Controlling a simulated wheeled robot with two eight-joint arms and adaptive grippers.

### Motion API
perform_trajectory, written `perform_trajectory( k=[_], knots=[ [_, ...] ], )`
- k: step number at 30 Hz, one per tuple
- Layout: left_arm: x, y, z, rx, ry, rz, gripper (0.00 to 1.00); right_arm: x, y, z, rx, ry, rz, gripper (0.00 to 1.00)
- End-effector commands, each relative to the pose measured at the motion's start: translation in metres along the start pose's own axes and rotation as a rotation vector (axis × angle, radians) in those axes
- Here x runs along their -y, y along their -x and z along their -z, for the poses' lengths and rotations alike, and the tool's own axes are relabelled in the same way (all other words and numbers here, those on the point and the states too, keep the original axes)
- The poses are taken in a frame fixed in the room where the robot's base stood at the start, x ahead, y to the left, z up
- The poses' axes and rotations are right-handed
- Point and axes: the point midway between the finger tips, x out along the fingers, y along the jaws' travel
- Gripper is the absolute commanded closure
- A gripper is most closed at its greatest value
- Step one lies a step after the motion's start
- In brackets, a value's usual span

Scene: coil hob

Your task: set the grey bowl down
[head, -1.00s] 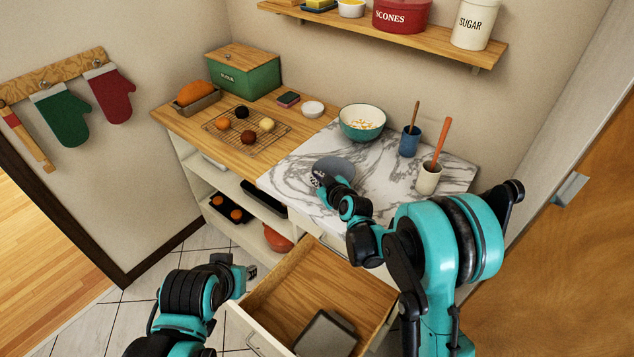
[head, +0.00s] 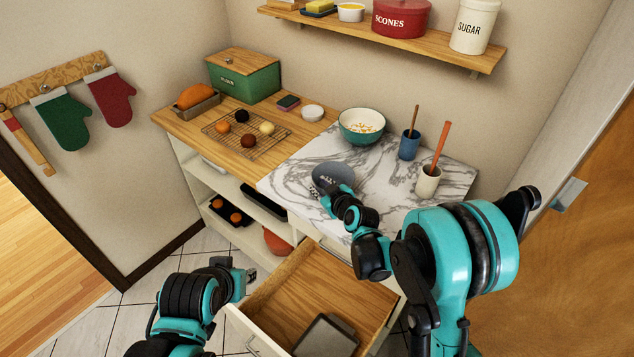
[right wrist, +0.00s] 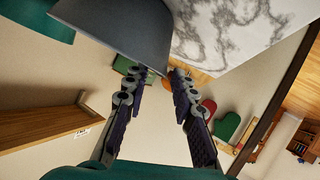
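The grey bowl (head: 334,174) is at the near left part of the marble worktop (head: 293,174). My right gripper (head: 322,190) is at its near left rim.
A teal bowl (head: 362,126) with food stands behind, with a blue cup (head: 409,147) and a white crock (head: 428,182) to the right, both holding utensils. A wooden board section with a cooling rack (head: 222,140) lies left. An open drawer (head: 290,287) juts out below.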

Motion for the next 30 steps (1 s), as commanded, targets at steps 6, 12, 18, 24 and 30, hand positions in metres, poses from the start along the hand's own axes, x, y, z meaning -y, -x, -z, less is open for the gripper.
perform_trajectory(
  k=[6,12,18,24,30],
  knots=[
    [0.000,0.010,0.007,0.000,0.000,0.000,0.71,-0.002,0.052,0.002,0.001,0.000,-0.002,0.74],
    [0.000,0.014,0.010,0.000,0.000,0.000,0.71,-0.001,0.082,0.001,0.001,0.000,-0.002,0.74],
    [0.000,0.015,0.011,0.000,0.000,0.000,0.71,0.000,0.091,0.000,0.000,-0.001,-0.001,0.74],
    [0.000,0.015,0.011,0.000,0.000,0.000,0.71,-0.004,0.108,0.004,0.034,-0.032,0.002,0.74],
    [0.000,0.015,0.011,0.000,0.000,0.000,0.71,-0.013,0.175,0.004,0.178,-0.169,-0.008,0.74]
  ],
)
